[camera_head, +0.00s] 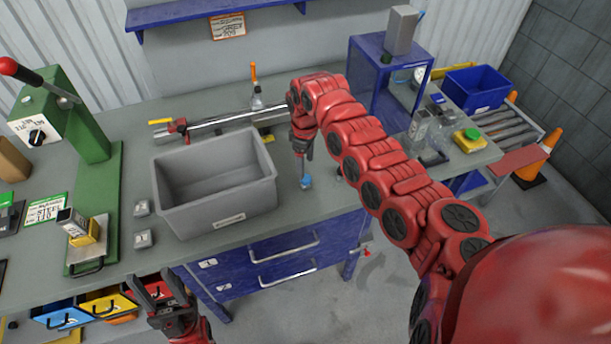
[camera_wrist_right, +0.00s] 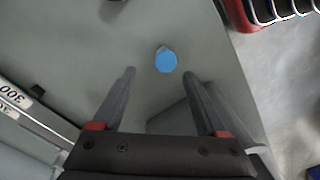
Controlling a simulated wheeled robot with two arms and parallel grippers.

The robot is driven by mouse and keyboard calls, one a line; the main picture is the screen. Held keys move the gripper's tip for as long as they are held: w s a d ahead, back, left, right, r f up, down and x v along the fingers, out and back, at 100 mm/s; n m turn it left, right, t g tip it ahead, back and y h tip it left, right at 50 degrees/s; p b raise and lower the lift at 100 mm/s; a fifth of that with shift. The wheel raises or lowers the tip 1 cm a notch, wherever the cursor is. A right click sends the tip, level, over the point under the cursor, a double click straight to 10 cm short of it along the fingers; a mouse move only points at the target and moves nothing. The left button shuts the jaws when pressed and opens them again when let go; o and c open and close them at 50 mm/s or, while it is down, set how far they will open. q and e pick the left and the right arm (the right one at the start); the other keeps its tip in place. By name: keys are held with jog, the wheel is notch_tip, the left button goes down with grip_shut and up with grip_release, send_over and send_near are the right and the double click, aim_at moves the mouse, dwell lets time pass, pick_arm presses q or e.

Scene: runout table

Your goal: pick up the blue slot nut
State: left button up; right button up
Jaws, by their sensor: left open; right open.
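The blue slot nut (camera_head: 306,183) lies on the grey table near its front edge, right of the grey bin. In the right wrist view the blue slot nut (camera_wrist_right: 165,60) shows a blue top face and lies just beyond the fingertips, about midway between them. My right gripper (camera_head: 304,172) points down above the nut and is open; its two fingers also show in the right wrist view (camera_wrist_right: 160,75), with nothing between them. My left gripper (camera_head: 156,284) is open and empty in front of the table's front edge, at lower left.
An empty grey bin (camera_head: 163,199) stands left of the nut. A metal bar (camera_head: 225,120) lies behind it. A green press (camera_head: 95,180) stands at the left. A blue stand (camera_head: 367,68) and small bottles stand at the right. The table (camera_head: 285,209) is bare around the nut.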

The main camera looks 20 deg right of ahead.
aim_at(306, 177)
jog(key=shift+s+f, duration=0.15)
jog(key=shift+f, duration=0.5)
jog(key=shift+f+p, duration=0.15)
jog(key=shift+p, duration=0.2)
jog(key=shift+s+a+f+p, duration=0.1)
jog(key=shift+s+f+p, duration=0.2)
jog(key=shift+f+p, duration=0.65)
notch_tip(306, 177, down, 2)
jog(key=shift+s+f, duration=0.1)
jog(key=shift+f, duration=0.45)
grip_shut()
